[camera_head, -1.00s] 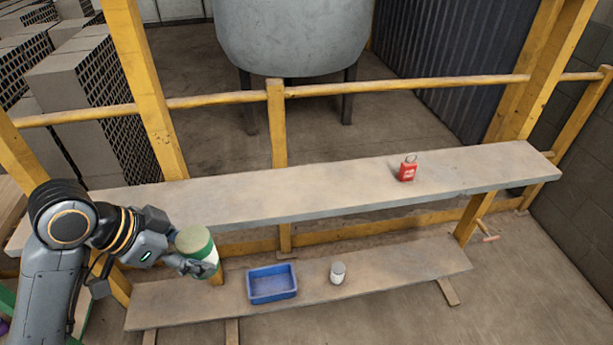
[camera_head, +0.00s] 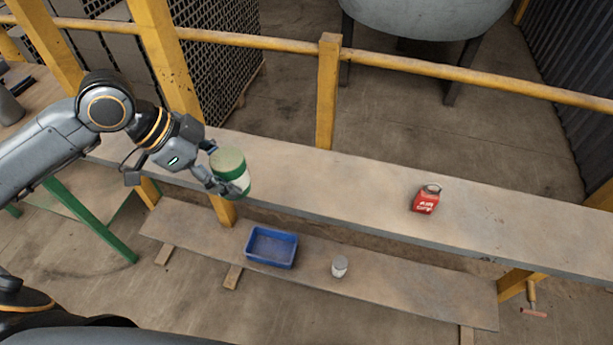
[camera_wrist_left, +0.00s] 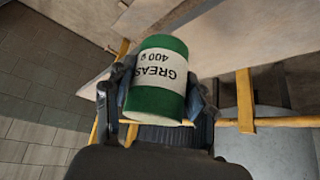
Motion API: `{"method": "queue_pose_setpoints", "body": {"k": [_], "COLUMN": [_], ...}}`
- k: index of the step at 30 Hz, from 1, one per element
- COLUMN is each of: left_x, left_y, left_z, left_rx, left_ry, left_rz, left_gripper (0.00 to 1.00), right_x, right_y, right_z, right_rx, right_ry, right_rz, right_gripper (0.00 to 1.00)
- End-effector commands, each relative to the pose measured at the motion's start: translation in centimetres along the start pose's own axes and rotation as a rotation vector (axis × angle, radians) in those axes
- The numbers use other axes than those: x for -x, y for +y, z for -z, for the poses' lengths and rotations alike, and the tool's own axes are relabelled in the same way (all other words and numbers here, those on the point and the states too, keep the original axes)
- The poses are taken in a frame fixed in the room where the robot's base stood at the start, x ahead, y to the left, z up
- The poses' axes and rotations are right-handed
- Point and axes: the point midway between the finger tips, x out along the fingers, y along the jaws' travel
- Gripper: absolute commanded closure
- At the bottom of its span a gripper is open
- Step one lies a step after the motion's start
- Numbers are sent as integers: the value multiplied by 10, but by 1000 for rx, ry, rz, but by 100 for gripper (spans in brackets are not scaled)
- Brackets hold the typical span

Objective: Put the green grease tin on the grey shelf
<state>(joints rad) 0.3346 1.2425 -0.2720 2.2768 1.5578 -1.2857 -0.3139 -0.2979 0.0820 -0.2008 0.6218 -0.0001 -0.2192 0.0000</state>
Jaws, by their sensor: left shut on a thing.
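The green grease tin (camera_head: 229,164) has a green body, a white label band and a tan top. My left gripper (camera_head: 222,183) is shut on it and holds it in the air, near the front edge of the upper grey shelf (camera_head: 330,195) in the head view. In the left wrist view the tin (camera_wrist_left: 158,102) sits between the fingers, its "GREASE 400 g" label upside down. My right gripper is not in view; a dark arm part of mine shows at the bottom left of the head view.
A red tagged padlock-like item (camera_head: 425,200) stands on the upper shelf at the right. On the lower plank (camera_head: 400,287) are a blue tray (camera_head: 272,247) and a small grey-white can (camera_head: 339,266). Yellow posts and a rail (camera_head: 440,70) run behind. The upper shelf's middle is clear.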

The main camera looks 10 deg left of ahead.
Motion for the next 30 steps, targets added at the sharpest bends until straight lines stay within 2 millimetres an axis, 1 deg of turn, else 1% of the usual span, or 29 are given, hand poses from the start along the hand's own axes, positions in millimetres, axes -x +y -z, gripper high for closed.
{"method": "queue_pose_setpoints", "body": {"k": [1, 3, 6, 8, 11, 15, 18, 21, 26, 30], "left_x": [4, 10, 20, 27, 46, 78, 98, 111, 119, 116], "left_y": [-2, -4, -8, -11, -21, -36, -46, -51, -54, -58], "left_z": [-8, -15, -26, -33, -48, -70, -81, -88, -91, -90], "left_rx": [6, 21, 51, 81, 155, 296, 380, 432, 465, 466], "left_ry": [-11, -11, -10, -7, -3, 0, 2, 2, 5, 4], "left_rz": [12, 20, 43, 63, 116, 205, 255, 286, 304, 301], "left_gripper": [96, 96, 96, 96, 96, 96, 96, 96, 96, 96], "right_x": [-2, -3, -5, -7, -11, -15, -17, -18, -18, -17], "right_y": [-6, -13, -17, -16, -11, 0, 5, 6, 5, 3], "right_z": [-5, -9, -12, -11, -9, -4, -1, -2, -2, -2], "right_rx": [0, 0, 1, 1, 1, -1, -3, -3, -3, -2], "right_ry": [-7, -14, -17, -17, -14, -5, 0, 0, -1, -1], "right_rz": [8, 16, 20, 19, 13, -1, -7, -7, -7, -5], "right_gripper": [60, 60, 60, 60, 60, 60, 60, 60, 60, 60]}}
